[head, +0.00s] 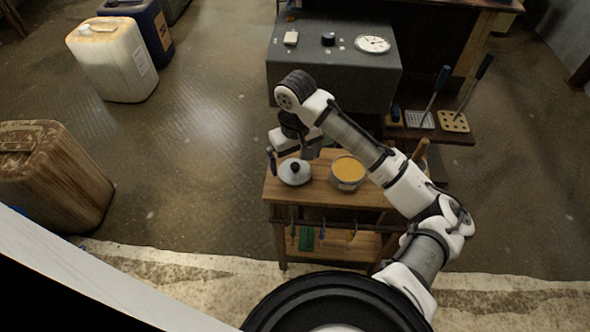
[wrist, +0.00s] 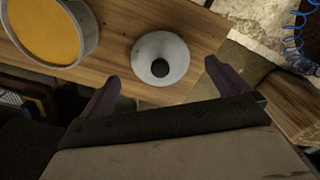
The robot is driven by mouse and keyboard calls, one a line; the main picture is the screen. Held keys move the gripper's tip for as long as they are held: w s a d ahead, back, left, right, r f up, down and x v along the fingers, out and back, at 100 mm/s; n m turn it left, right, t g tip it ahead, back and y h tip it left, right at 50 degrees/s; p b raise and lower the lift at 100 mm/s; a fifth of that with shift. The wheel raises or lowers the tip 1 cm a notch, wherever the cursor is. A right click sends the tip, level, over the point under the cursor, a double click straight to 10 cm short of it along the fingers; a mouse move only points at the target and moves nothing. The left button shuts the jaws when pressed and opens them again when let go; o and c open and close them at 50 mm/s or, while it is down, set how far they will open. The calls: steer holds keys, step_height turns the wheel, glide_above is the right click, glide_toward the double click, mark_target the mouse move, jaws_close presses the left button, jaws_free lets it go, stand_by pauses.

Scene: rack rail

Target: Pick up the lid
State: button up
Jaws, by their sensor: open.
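The lid (head: 295,172) is a pale grey disc with a round black knob, lying on the left part of a small wooden table (head: 362,198). In the wrist view the lid (wrist: 160,58) lies ahead of my gripper (wrist: 157,82), between the lines of its two fingers. My gripper (head: 291,158) is open and empty, just behind and above the lid in the head view. The fingers appear apart from the lid. A round pot (head: 347,184) with orange-yellow contents stands right of the lid; it also shows at the upper left of the wrist view (wrist: 50,28).
A grey cabinet (head: 335,85) with a dial stands behind the table. Tools with handles (head: 440,95) stand on a shelf at right. A rail with hanging items (head: 306,238) runs below the tabletop. Large canisters (head: 115,62) stand on the open floor at left.

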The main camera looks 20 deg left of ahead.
mark_target(296, 166)
step_height(296, 166, down, 4)
steer(key=shift+r, duration=0.25)
steer(key=c, duration=1)
steer(key=shift+r, duration=0.1)
